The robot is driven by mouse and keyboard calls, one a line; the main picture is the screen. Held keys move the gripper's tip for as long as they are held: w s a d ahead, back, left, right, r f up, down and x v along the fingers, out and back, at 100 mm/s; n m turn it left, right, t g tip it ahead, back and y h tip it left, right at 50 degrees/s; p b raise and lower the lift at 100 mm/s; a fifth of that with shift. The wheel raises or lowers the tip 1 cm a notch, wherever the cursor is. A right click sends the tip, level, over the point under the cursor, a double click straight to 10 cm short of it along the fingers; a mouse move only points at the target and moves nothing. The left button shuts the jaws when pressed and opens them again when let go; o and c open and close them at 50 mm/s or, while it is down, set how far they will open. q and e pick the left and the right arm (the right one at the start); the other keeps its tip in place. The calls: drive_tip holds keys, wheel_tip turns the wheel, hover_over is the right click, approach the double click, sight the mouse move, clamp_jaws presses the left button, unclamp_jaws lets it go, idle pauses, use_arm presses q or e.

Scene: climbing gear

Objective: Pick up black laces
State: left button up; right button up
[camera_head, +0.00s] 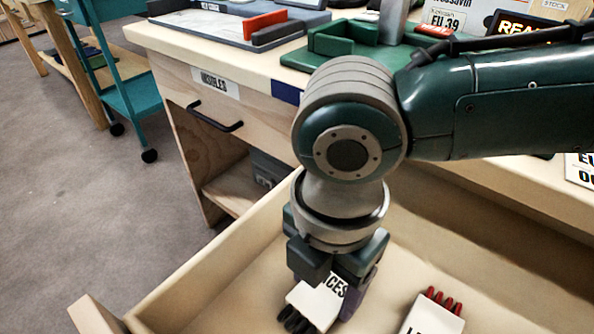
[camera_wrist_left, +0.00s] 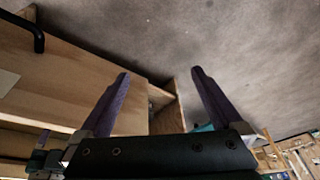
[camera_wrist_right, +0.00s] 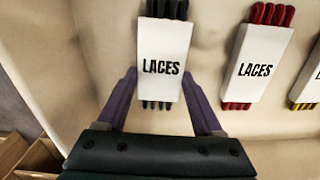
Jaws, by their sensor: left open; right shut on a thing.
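The black laces (camera_wrist_right: 163,60) are a dark bundle in a white sleeve lettered LACES. They lie in the open drawer and show in the head view (camera_head: 318,302), partly hidden by my right gripper (camera_head: 335,287). In the right wrist view my right gripper (camera_wrist_right: 159,78) has its purple fingers on both sides of the sleeve's lower part, shut on it. My left gripper (camera_wrist_left: 161,76) is open and empty in its wrist view, beside the wooden desk. It is outside the head view.
A red laces pack (camera_wrist_right: 258,55) lies to the right in the same drawer, and a yellow one (camera_wrist_right: 308,88) is cut off at the edge. The drawer's wall (camera_head: 215,258) surrounds the packs. The desk top above holds a green tray (camera_head: 345,47) and several signs.

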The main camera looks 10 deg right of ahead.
drive_tip(key=c, duration=0.5)
